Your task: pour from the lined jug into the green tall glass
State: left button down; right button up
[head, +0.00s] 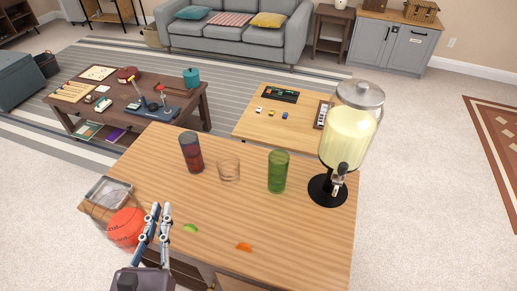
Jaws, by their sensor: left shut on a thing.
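The lined jug (127,228) is clear with small printed marks and holds orange-red liquid. It is at the left end of the wooden bar table, just left of my left gripper (155,213). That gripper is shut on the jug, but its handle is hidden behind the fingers. I cannot tell whether the jug is clear of the table. The green tall glass (278,171) stands upright on the table, right of the middle, well to the right of the jug. My right gripper is not in view.
A short clear glass (229,170) and a dark red-and-blue glass (191,152) stand left of the green glass. A drink dispenser (345,140) stands to its right. A lime wedge (190,228) and an orange wedge (244,247) lie in front. A metal tray (108,190) is behind the jug.

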aim_at(279, 159)
jog(key=i+j+z, duration=0.1)
jog(key=j, duration=0.35)
jog(key=i+j, duration=0.15)
jog(key=j, duration=0.3)
jog(key=i+j+z, duration=0.15)
jog(key=j, duration=0.3)
jog(key=z, duration=2.15)
jog(key=l, duration=0.1)
